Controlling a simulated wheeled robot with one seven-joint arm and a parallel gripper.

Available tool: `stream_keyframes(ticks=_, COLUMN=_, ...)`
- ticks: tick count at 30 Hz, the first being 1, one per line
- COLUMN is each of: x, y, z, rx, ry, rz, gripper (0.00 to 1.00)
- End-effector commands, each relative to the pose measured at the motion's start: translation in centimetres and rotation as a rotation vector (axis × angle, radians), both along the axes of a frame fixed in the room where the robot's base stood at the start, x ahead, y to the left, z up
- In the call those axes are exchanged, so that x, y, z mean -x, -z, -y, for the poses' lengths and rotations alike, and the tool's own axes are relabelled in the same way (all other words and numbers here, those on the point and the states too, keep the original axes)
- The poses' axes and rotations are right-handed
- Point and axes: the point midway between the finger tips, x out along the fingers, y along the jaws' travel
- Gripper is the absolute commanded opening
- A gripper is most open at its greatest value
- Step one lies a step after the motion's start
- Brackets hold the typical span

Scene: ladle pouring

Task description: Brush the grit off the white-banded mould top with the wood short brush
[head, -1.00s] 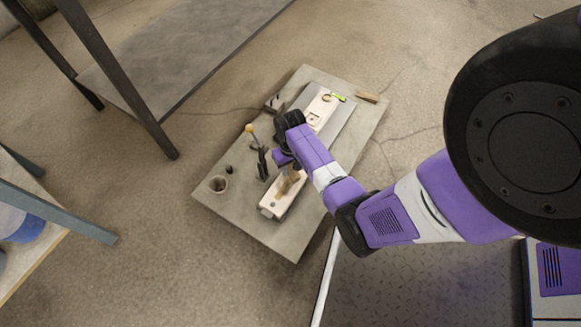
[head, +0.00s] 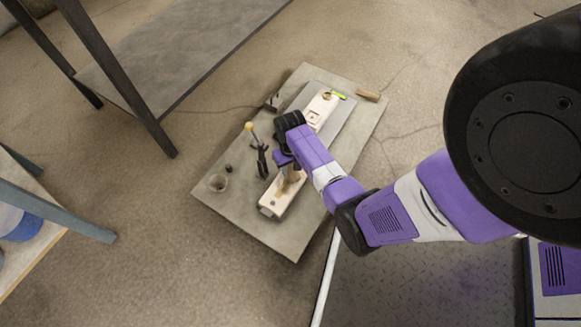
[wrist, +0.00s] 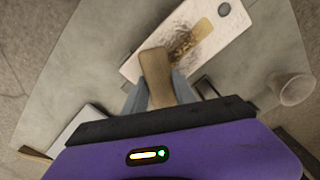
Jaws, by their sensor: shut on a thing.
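The mould top (head: 276,203) is a long pale block lying on the grey board. In the wrist view, the mould top (wrist: 212,23) has a tan patch with dark grit (wrist: 185,44) scattered over it, and a round dark spot near its far end. My gripper (wrist: 158,98) is shut on the wood short brush (wrist: 155,70), whose brown back faces the camera. The brush is over the near edge of the gritty patch. Its bristles are hidden, so I cannot tell whether they touch. In the head view, my gripper (head: 287,166) is above the mould top, partly hidden by my wrist.
The grey board (head: 283,238) also carries a second pale block (head: 322,106) on a darker plate, a brown wooden piece (head: 369,95), a cup (head: 218,183) and a black stand with a yellow-knobbed rod (head: 250,128). The cup also shows in the wrist view (wrist: 294,90). The board's front corner is bare.

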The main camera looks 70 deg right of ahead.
Motion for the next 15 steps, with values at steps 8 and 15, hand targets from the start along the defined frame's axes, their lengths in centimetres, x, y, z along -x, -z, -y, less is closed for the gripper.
stream_keyframes(ticks=8, x=-0.01, y=0.56, z=0.01, rx=0.0, ry=0.0, rz=0.0, gripper=0.0)
stream_keyframes(ticks=15, x=-0.06, y=0.52, z=-0.23, rx=0.0, ry=-0.001, rz=0.0, gripper=0.0)
